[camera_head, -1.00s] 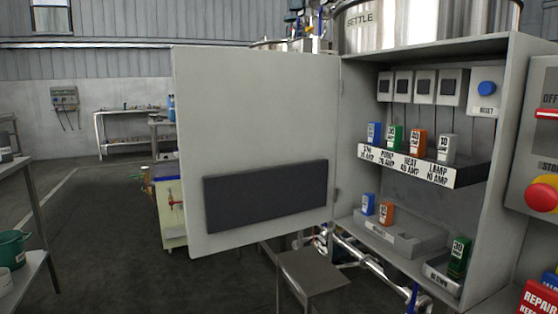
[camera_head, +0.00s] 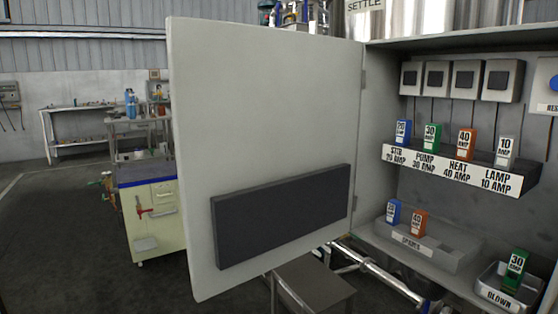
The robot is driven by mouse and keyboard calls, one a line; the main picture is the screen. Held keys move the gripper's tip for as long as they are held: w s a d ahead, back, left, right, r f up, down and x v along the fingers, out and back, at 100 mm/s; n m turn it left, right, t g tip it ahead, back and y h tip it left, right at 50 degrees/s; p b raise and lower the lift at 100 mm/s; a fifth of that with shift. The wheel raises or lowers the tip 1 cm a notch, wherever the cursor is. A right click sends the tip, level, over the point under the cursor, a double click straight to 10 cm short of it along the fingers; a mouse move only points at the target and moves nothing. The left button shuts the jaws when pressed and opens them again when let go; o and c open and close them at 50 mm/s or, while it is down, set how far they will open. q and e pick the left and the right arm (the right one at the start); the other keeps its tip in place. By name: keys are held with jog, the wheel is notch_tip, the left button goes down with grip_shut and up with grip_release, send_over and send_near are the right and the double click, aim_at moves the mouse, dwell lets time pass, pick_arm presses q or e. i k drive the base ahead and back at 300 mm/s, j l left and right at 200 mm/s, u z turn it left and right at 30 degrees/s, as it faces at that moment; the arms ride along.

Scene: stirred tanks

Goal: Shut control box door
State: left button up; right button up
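The control box door (camera_head: 270,110) stands wide open in the head view. It is a pale grey panel with a dark rectangular pad (camera_head: 280,215) on its inner face, hinged at its right edge to the box. The control box (camera_head: 470,218) is open at the right. Inside, coloured fuses stand on a labelled shelf (camera_head: 455,168), with a spares tray (camera_head: 425,243) and a blown tray (camera_head: 505,290) below. Neither of my grippers is in view.
A small grey stool or table (camera_head: 312,285) stands below the door. A yellow cabinet (camera_head: 152,215) is behind the door to the left. A workbench (camera_head: 85,138) stands at the far wall. The floor at the left is open.

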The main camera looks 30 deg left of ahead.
aim_at(266, 120)
jog(key=j+z, duration=0.3)
jog(key=j, duration=0.25)
jog(key=j+z, duration=0.25)
jog(key=j, duration=0.3)
jog(key=j+z, duration=0.25)
jog(key=j, duration=0.3)
jog(key=j+z, duration=0.3)
jog(key=j, duration=0.3)
jog(key=i+j+z, duration=0.2)
jog(key=j, duration=0.35)
jog(key=j+z, duration=0.2)
jog(key=j, duration=0.3)
jog(key=k, duration=0.05)
